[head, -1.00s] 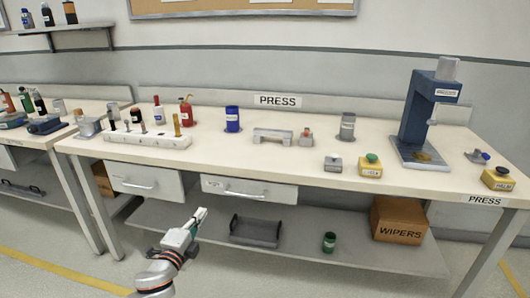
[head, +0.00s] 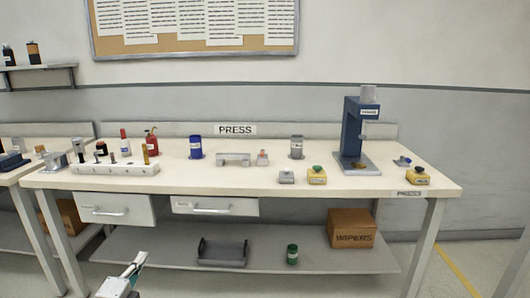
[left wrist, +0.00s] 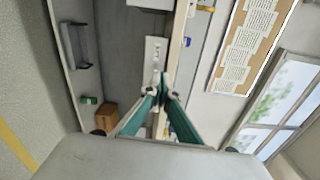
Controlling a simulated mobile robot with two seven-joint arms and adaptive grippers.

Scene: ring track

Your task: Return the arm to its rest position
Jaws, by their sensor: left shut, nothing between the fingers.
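My left gripper (head: 134,268) is low at the bottom left of the head view, in front of the bench and below its drawers. Its fingers are together with nothing between them, and it touches nothing that I can see. In the left wrist view its green-sided fingers (left wrist: 162,82) meet at the tips, with the bench beyond them, turned sideways. My right gripper does not show in either view.
The press bench (head: 270,181) bears a blue press (head: 352,135), a white tool block (head: 112,169) and several small items. On its lower shelf are a grey tray (head: 222,254), a green can (head: 292,255) and a wipers box (head: 352,229). The floor in front looks clear.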

